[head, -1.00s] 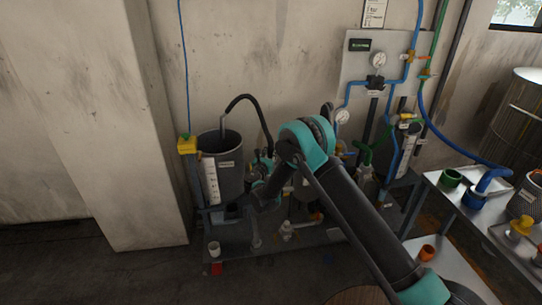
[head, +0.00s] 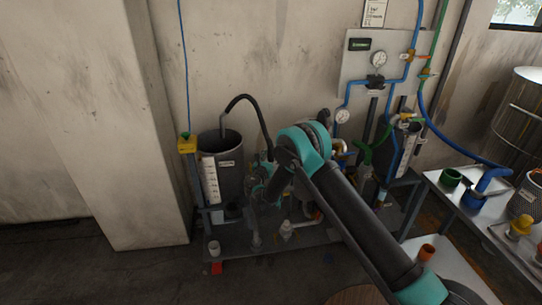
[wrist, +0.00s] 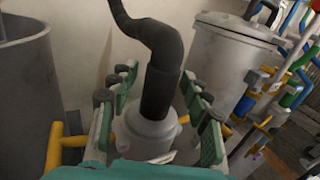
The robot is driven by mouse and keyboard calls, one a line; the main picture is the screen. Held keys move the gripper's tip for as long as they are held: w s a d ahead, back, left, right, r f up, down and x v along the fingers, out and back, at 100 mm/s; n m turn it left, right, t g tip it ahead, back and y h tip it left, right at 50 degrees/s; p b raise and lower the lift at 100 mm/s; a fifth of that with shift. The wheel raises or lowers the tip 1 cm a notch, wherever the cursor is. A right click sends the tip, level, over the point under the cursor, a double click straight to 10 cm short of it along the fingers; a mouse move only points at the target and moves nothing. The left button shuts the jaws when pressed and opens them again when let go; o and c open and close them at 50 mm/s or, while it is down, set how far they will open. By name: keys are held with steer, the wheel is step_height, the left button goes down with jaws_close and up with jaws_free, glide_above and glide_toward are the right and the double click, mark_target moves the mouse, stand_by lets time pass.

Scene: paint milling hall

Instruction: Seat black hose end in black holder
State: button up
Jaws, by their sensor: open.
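The black hose (head: 240,98) arcs out of a grey tank on the left and drops behind my arm in the head view. In the wrist view its thick black end sleeve (wrist: 161,88) stands nearly upright, its lower end at the top of a pale grey cylindrical fitting (wrist: 150,135). I cannot tell how deep it sits. My gripper (wrist: 158,80) is open, its green fingers with dark pads on either side of the sleeve, with gaps visible. A dark cup (head: 233,210) stands below the tank; I cannot tell whether it is the black holder.
The grey tank (head: 221,170) stands close left of my gripper. A gauge panel (head: 380,65) with pipes stands behind, right. A bench at right carries a green cup (head: 450,177) and a blue one (head: 473,202). The floor at front left is clear.

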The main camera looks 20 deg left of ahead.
steer(key=s+d, duration=0.1)
steer(key=s, duration=1.6)
steer(key=shift+s+r, duration=0.2)
